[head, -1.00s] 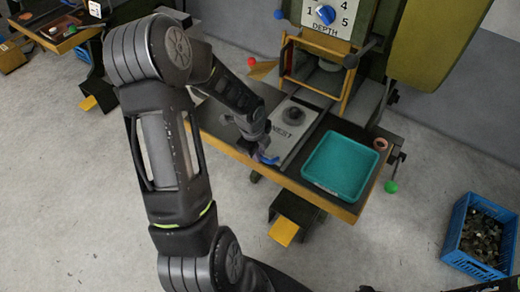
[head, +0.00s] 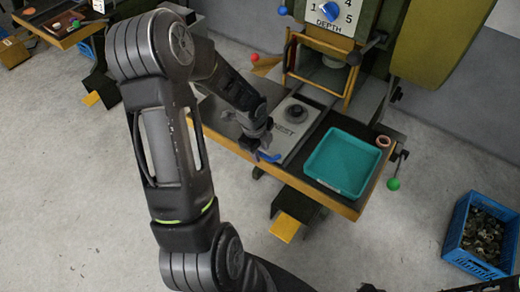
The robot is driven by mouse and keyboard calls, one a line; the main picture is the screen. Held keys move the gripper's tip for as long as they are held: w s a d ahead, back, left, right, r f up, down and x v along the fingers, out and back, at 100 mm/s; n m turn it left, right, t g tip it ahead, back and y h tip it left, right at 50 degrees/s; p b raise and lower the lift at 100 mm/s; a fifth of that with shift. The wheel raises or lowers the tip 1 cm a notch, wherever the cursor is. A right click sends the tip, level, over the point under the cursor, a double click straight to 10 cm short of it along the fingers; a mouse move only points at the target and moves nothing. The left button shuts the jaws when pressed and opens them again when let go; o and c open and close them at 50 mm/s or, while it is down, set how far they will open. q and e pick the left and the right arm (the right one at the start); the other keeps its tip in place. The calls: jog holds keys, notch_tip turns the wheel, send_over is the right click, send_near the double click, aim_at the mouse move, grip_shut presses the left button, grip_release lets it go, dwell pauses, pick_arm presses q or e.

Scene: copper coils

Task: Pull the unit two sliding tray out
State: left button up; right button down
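The sliding tray (head: 289,131) is a light grey plate with lettering and a dark round nest on top, set in the bench of the green press.
A teal bin (head: 342,163) sits on the bench right of the sliding tray, with a copper coil (head: 383,141) beside it. A yellow pedal (head: 285,228) is below the bench. A blue crate (head: 482,234) of scrap stands on the floor at right. Another workstation is at upper left.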

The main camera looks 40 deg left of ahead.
pick_arm(q)
notch_tip(320, 180, up, 8)
jog(key=s, duration=0.1)
jog(key=shift+s+f+p, duration=0.2)
jog(key=shift+p, duration=0.1)
jog(key=shift+d, duration=0.15)
dwell(0.3)
jog(key=s+d+f+n+h, duration=0.15)
jog(key=d+f+n, duration=0.25)
jog(key=d+f, duration=0.45)
jog(key=d+f+n+h, duration=0.2)
jog(key=d+f+n, duration=0.25)
jog(key=d, duration=0.75)
jog(key=s+d+f+n+g, duration=0.1)
jog(key=s+d+f+n, duration=0.7)
jog(key=s+d+n, duration=0.2)
jog(key=shift+s+d+f+g+h, duration=0.25)
jog(key=shift+s+d+h, duration=0.25)
jog(key=shift+s, duration=0.3)
